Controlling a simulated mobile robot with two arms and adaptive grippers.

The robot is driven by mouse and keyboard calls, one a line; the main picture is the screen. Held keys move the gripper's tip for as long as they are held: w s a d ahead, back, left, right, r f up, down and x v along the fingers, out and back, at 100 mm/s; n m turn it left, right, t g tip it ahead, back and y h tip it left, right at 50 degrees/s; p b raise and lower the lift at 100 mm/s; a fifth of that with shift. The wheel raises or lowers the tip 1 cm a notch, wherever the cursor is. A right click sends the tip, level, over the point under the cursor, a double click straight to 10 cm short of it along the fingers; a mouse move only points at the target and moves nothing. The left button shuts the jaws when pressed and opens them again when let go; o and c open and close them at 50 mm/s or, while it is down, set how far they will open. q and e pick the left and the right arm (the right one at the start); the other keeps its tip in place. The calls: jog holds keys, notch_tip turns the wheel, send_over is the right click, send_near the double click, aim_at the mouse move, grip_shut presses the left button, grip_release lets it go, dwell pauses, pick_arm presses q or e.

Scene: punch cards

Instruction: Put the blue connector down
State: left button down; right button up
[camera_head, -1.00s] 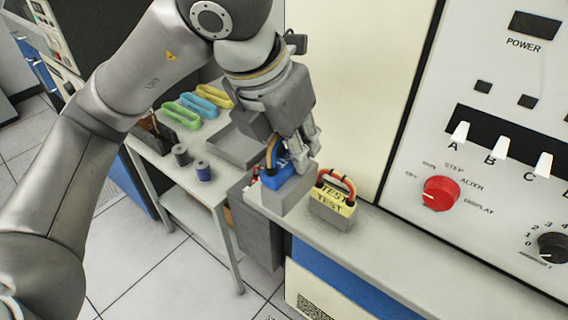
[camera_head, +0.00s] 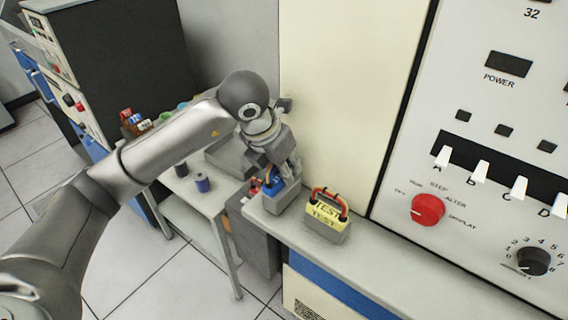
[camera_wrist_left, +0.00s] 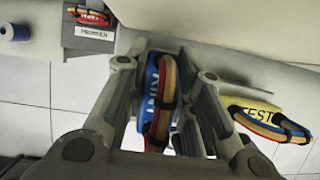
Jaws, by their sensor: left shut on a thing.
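The blue connector (camera_head: 272,187), with loops of dark and orange cable, is at the left end of the narrow grey ledge (camera_head: 385,262). A grey block (camera_head: 279,202) shows directly under it; I cannot tell whether they are one piece. My left gripper (camera_head: 279,175) is shut on the connector from above. In the left wrist view, the blue connector (camera_wrist_left: 152,84) with its lettering shows between the two fingers (camera_wrist_left: 158,100). Fingers and cables hide part of it. My right gripper is not in view.
A yellow TEST connector (camera_head: 327,211) on a grey base stands close to the right on the ledge. A red connector (camera_wrist_left: 92,17) labelled PRINTER shows in the wrist view. A control panel (camera_head: 480,100) rises behind. A side table with spools (camera_head: 203,183) is at left.

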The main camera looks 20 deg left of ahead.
pick_arm(q)
jog(key=shift+f, duration=0.35)
jog(key=shift+f, duration=0.1)
jog(key=c, duration=1.2)
grip_release()
jog(key=shift+c, duration=0.2)
